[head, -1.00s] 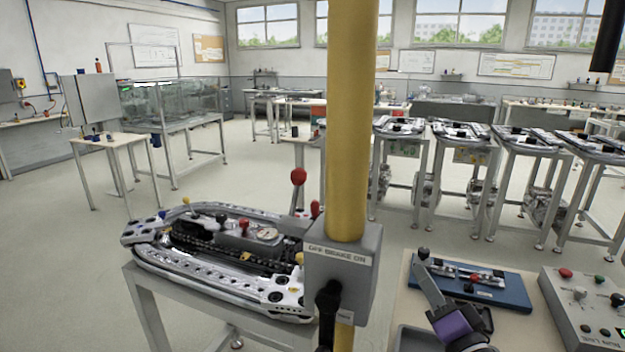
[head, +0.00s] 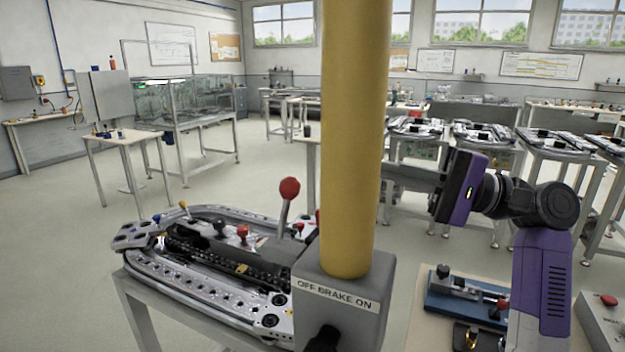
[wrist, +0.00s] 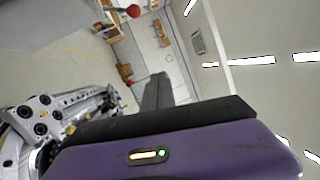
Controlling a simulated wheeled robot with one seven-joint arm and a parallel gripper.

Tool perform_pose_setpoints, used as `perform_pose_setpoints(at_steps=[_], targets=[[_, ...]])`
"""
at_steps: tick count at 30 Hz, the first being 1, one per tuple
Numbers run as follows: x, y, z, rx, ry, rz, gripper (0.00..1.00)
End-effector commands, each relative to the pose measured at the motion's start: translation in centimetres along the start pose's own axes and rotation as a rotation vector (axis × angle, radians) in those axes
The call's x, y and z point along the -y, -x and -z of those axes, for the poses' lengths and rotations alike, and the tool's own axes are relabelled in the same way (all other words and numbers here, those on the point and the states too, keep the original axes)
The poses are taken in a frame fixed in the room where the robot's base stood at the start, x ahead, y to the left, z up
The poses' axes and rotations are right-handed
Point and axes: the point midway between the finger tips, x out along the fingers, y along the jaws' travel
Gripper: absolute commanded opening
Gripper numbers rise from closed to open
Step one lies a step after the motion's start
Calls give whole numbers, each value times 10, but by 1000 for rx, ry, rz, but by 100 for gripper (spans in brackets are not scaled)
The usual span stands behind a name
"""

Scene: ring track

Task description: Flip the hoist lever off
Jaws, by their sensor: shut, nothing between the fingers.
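My gripper shows in the head view with its purple hand right of the yellow post; its grey fingers reach left to the post's edge, where the tips seem hidden. In the wrist view the dark fingers (wrist: 156,90) are together and empty. A lever with a red ball (head: 288,190) stands tilted on the ring track (head: 190,285), left of the post; a red ball (wrist: 133,10) also shows in the wrist view, apart from the fingers. A grey box (head: 345,285) on the post reads "OFF BRAKE ON"; its black handle (head: 323,340) is cut by the lower edge. No label marks a hoist lever.
The yellow post (head: 350,130) stands between my gripper and the red-ball lever in the head view. A bench at lower right carries a blue device (head: 455,305) and a grey control box (head: 603,325). Several track stands are behind my arm. Floor is open at left.

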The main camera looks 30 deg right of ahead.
Motion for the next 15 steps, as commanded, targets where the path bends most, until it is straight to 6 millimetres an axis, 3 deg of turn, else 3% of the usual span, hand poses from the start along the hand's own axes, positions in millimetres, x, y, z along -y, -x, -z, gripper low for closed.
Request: perform_pose_setpoints(at_steps=[5, 15], targets=[[-20, 3, -27, 118, -126, -78, 0], [-24, 3, -28, 120, -165, -96, 0]])
